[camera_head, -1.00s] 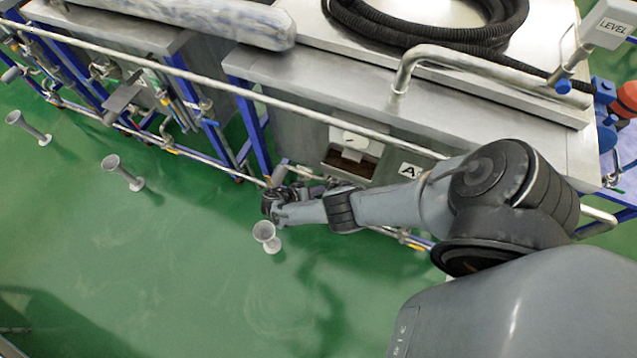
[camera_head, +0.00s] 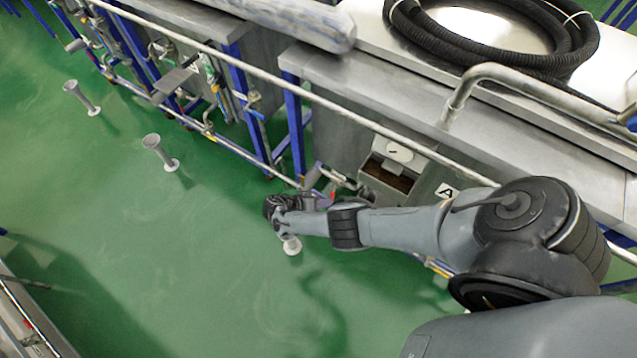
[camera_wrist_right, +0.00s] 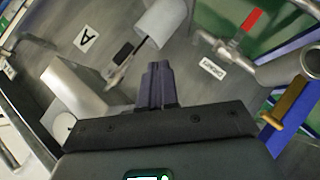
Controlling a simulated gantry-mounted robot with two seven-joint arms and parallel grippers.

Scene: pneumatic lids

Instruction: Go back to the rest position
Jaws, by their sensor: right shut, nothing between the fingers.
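My right arm comes in from the right in the head view, stretched out toward the metal cabinets. My right gripper (camera_head: 318,200) is at its far end, close to the pipes at the cabinet front, and mostly hidden behind my own wrist. In the right wrist view the fingers (camera_wrist_right: 157,84) are together and empty, in front of a grey panel with a letter A label (camera_wrist_right: 86,39). My left gripper and arm do not show in any view.
A long pipe rail (camera_head: 250,72) runs along the cabinet fronts. A black hose (camera_head: 440,52) is coiled on top. Grey floor posts (camera_head: 158,152) stand on the open green floor (camera_head: 120,250).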

